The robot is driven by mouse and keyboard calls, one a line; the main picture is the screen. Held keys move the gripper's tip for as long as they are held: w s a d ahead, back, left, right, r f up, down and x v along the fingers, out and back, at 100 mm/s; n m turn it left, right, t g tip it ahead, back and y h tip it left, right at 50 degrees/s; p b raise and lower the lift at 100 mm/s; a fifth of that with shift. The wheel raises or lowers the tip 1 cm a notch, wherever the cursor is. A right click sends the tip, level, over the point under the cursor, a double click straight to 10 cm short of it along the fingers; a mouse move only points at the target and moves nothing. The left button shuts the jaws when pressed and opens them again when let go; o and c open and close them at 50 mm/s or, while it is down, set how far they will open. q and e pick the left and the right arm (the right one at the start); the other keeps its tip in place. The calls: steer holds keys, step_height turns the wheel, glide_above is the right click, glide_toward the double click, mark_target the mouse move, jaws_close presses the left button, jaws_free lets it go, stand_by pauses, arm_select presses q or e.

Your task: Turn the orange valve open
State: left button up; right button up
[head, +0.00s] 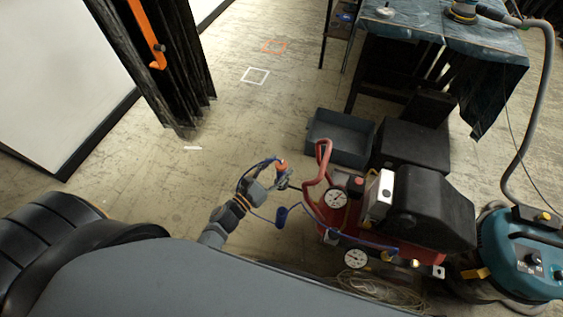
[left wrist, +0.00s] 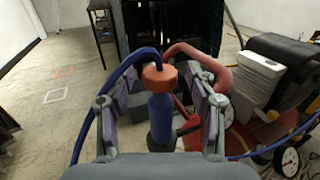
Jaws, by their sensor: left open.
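The orange valve (left wrist: 159,76) shows in the left wrist view as an orange cap-like piece on top of an upright blue body (left wrist: 161,112), with a blue hose at its top. In the head view the orange valve (head: 281,164) is small, just left of the red compressor handle. My left gripper (left wrist: 160,103) is open, with one finger on each side of the blue body and gaps visible on both sides. In the head view my left gripper (head: 275,180) is close to the valve and partly blends with it. My right gripper is not in view.
A red compressor (head: 338,197) with gauges and a black motor cover (head: 432,208) stands right of the valve. A blue hose (head: 350,238) runs around it. A grey bin (head: 340,138) and a covered table (head: 420,25) are behind. Floor at left is open.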

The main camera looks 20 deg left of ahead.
arm_select(q)
steer(key=shift+x, duration=0.85)
steer(key=c, duration=1.2)
steer(key=shift+o, duration=0.2)
